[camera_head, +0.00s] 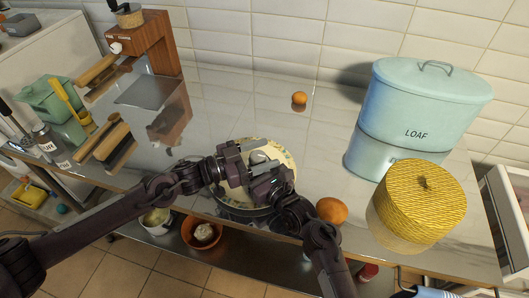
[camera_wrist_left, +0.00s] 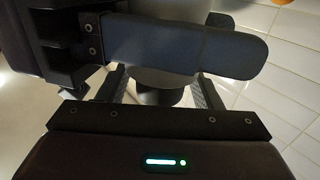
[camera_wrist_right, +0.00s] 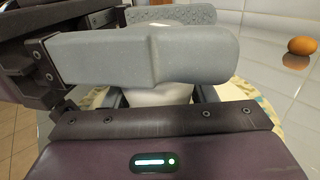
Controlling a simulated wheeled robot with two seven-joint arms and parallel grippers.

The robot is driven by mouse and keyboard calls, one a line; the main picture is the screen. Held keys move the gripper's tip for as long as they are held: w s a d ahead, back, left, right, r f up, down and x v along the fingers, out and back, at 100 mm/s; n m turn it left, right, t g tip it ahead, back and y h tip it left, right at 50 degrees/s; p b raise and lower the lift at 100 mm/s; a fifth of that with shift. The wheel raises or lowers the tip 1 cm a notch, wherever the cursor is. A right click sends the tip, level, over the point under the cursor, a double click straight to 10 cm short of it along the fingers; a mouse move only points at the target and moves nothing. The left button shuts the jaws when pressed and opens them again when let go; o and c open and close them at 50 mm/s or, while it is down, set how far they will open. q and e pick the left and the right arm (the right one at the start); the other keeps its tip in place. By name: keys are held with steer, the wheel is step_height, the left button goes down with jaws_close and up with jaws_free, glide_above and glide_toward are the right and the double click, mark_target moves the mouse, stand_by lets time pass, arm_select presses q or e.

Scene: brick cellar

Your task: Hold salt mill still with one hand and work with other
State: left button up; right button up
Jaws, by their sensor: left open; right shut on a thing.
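The salt mill (camera_head: 258,157) shows in the head view as a small pale grey top between my two grippers, over a patterned plate (camera_head: 291,167). My right gripper (camera_head: 270,180) is shut on the mill. In the right wrist view the mill's whitish body (camera_wrist_right: 160,93) shows between the fingers. My left gripper (camera_head: 240,162) is open beside the mill's top. In the left wrist view a grey round part (camera_wrist_left: 150,80) lies behind the near finger; whether the fingers touch it I cannot tell. Most of the mill is hidden by the grippers.
A yellow woven basket (camera_head: 420,190) and a blue LOAF bin (camera_head: 415,100) stand at right. A wooden machine (camera_head: 145,45) stands at left. The counter behind the plate is mostly clear.

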arm_select(q)
steer(key=shift+w+d, duration=0.15)
steer(key=shift+d, duration=0.1)
steer(key=c, duration=1)
steer(key=shift+m+g, duration=0.3)
steer(key=shift+g, duration=0.1)
steer(key=m+g, duration=0.1)
steer(key=g, duration=0.1)
steer(key=m+g, duration=0.2)
steer(key=g, duration=0.1)
steer(key=s+m+g+h, duration=0.1)
steer(key=m+g, duration=0.1)
steer(key=g, duration=0.1)
steer(key=shift+d, duration=0.15)
steer(key=m+g, duration=0.1)
steer(key=g, duration=0.1)
steer(key=m+g, duration=0.1)
steer(key=shift+s+m+g+y, duration=0.2)
steer(key=shift+m+g+y, duration=0.1)
steer(key=shift+g+y, duration=0.1)
steer(key=shift+s+f+m+g+y, duration=0.15)
steer(key=shift+m+g+y, duration=0.65)
steer(key=shift+m+g, duration=0.5)
